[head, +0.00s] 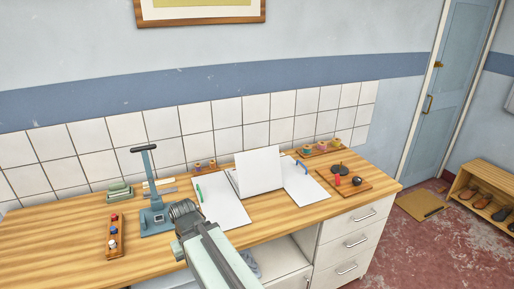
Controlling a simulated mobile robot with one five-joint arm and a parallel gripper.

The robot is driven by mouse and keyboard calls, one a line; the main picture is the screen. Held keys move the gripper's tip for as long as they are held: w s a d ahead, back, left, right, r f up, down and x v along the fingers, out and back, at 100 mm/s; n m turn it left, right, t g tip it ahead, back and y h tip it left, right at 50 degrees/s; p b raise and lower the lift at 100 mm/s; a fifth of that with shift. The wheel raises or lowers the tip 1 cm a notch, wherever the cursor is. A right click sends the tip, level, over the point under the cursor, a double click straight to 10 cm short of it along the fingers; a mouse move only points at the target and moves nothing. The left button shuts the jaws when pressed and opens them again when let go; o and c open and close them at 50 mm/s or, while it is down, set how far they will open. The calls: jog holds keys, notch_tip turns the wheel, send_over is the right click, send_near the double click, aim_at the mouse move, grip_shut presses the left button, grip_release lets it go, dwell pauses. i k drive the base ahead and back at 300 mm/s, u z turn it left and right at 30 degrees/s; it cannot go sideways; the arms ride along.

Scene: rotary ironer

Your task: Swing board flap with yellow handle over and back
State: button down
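A white board with several leaves lies on the wooden worktop in the head view. Its left leaf (222,207) lies flat and has a green handle (199,193) at its left edge. A middle flap (258,169) stands raised and leans back a little. The right leaf (306,186) lies flat with a blue handle (301,167). I see no yellow handle; whether the raised flap hides it I cannot tell. My arm reaches in from the bottom. My gripper (184,211) seems to be at its dark end, left of the left leaf; its fingers are not clear.
A blue-grey lever press (154,215) stands close left of my gripper. A wooden tray with knobs (116,236) lies further left. The worktop's front edge (290,228) and drawers (352,242) are nearby.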

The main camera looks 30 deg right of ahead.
aim_at(259, 170)
jog(key=z, duration=0.25)
jog(key=i, duration=1)
